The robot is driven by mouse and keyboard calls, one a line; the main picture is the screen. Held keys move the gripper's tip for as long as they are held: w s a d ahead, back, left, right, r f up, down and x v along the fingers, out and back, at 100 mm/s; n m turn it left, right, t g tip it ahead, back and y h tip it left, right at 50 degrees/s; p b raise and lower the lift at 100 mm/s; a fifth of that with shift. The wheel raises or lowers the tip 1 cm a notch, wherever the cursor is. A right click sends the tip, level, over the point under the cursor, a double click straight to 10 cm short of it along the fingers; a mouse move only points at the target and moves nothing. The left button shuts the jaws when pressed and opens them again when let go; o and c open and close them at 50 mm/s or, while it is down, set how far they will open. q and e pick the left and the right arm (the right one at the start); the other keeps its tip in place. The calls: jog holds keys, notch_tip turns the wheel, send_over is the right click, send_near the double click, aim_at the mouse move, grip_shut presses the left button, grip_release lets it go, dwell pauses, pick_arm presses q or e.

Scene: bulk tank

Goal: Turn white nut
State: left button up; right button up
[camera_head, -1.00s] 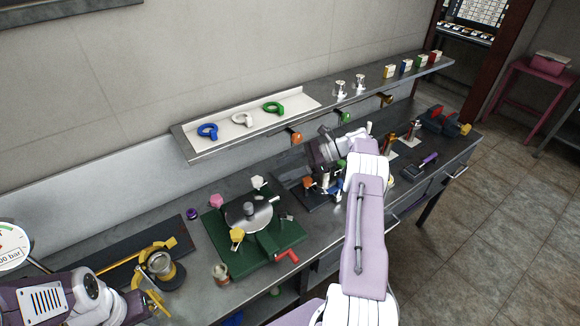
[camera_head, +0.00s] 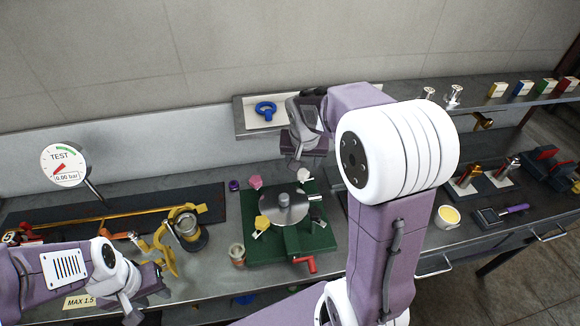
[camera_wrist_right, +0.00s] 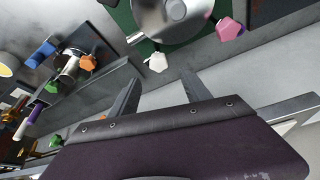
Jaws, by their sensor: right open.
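The white nut (camera_head: 303,174) is at the back right of the green fixture (camera_head: 318,243), beyond its round metal lid (camera_head: 284,208). In the right wrist view the white nut (camera_wrist_right: 156,62) shows just beyond the fingertips, on the fixture's edge. My right gripper (camera_head: 296,164) points down above the back of the fixture. Its two fingers (camera_wrist_right: 160,88) are apart and empty, with the nut clear of them. My left gripper (camera_head: 158,278) is low at the left near the yellow clamp; its jaws are too unclear to judge.
A pink nut (camera_head: 255,182) and a yellow nut (camera_head: 262,223) sit at the fixture's left side. A red handle (camera_head: 306,264) sticks out at its front. The shelf (camera_head: 241,118) with a blue ring wrench (camera_head: 265,110) is behind my right arm. A pressure gauge (camera_head: 63,165) stands at left.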

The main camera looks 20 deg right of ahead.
aim_at(303, 172)
jog(key=x, duration=0.7)
jog(key=shift+w+d+f, duration=0.1)
jog(key=shift+d+f, duration=0.1)
jog(key=shift+f, duration=0.15)
jog(key=shift+w+d+f, duration=0.15)
jog(key=shift+f, duration=0.4)
grip_shut()
jog(key=shift+r+p, duration=0.1)
jog(key=shift+p, duration=0.2)
